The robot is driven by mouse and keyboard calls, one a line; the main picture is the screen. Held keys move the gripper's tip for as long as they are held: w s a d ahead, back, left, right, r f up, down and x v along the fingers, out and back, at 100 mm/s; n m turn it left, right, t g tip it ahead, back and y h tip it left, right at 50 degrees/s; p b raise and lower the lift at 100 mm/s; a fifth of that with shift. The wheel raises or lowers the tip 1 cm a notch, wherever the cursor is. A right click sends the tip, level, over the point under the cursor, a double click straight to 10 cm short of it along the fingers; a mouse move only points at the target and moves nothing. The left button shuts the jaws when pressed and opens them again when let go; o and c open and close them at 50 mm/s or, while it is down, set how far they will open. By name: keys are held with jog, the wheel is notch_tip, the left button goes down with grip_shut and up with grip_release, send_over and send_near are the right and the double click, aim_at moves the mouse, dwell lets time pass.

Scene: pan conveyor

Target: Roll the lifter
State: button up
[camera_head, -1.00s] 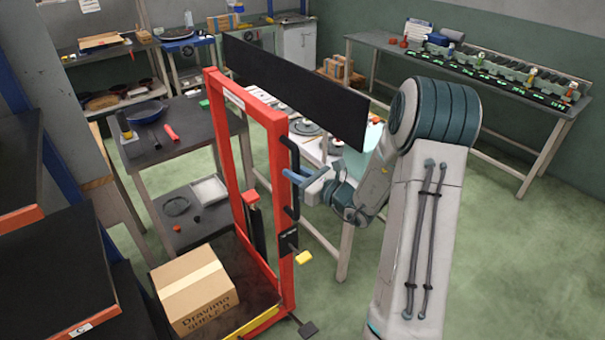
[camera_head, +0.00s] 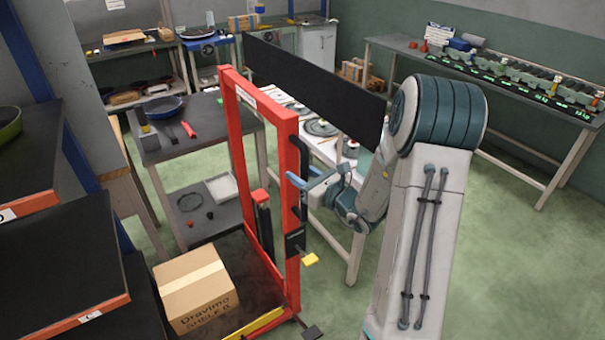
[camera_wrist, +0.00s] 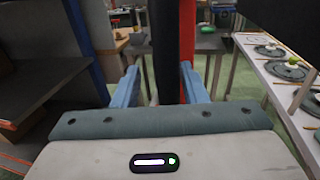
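The lifter (camera_head: 291,215) is a tall red frame with a low dark platform, standing left of my arm in the head view. A cardboard box (camera_head: 196,288) marked "Dravimo SHELF" sits on its platform. A black handle (camera_head: 304,160) runs up the frame's near post. My gripper (camera_head: 303,183) is at this handle, its blue fingers pointing left. In the wrist view the fingers (camera_wrist: 160,76) are spread, with a dark upright bar between them and a gap beside the left finger. The red post (camera_wrist: 187,45) stands just beyond. Finger contact with the handle cannot be made out.
A dark shelf unit (camera_head: 60,262) stands close on the left, with a green-rimmed pan (camera_head: 10,125) on it. A table (camera_head: 205,140) with a blue pan is behind the lifter. A white table with plates stands behind my gripper. Green floor is free at right.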

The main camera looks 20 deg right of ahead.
jog(key=shift+d, duration=0.25)
jog(key=shift+s+d+f, duration=0.1)
jog(key=shift+s+d, duration=0.05)
jog(key=shift+s, duration=0.15)
jog(key=b+v, duration=0.2)
jog(key=v, duration=1.1)
jog(key=shift+b, duration=0.3)
jog(key=s+a+n+g+y, duration=0.1)
jog(key=s+a+n+g, duration=0.55)
jog(key=a+n, duration=0.2)
jog(key=s+a+n+g+y, duration=0.2)
jog(key=s+a+n+g, duration=0.3)
jog(key=a+n+g, duration=0.3)
jog(key=s+d+r+n+t+h, duration=0.1)
jog(key=s+d+r+n+h, duration=0.2)
jog(key=n+h, duration=0.8)
jog(key=s+d+n, duration=0.1)
jog(key=s+n, duration=0.1)
jog(key=n, duration=0.1)
jog(key=shift+s+r, duration=0.15)
jog(key=shift+r, duration=0.15)
